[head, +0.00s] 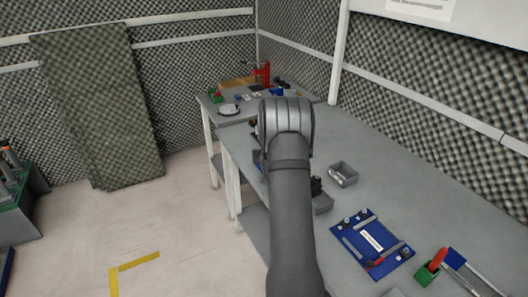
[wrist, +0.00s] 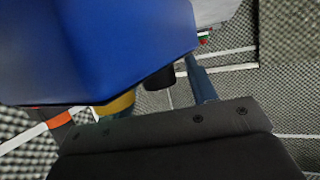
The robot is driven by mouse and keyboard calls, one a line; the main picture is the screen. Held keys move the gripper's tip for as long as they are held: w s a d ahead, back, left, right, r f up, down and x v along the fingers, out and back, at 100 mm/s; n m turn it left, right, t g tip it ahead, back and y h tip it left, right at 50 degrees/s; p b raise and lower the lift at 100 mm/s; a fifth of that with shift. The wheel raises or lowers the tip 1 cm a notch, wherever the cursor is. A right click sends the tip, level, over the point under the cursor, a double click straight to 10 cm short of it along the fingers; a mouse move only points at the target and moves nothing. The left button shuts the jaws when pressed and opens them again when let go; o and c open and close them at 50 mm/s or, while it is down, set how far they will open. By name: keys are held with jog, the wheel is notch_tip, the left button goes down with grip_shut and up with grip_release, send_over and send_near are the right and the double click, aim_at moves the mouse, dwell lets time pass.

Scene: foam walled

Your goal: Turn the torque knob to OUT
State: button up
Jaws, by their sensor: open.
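In the wrist view a large blue body (wrist: 110,45) fills the upper left, very close to the camera. Under its lower edge show a yellow rounded part (wrist: 115,105) and a black rounded part (wrist: 159,78). I cannot tell which of them, if either, is the torque knob, and no OUT mark is readable. My gripper (wrist: 160,107) is open, with one blue-grey finger to the right of the black part and the other mostly hidden near the yellow part. I see no clear contact.
On the grey bench (head: 375,165) stand a small grey tray (head: 343,174), a blue board (head: 372,243) with fittings, and a green block with a red part (head: 430,268) at the right. A farther table (head: 232,120) holds small items. Foam walls enclose the room.

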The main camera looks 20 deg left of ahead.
jog(key=c, duration=1)
jog(key=shift+o, duration=0.2)
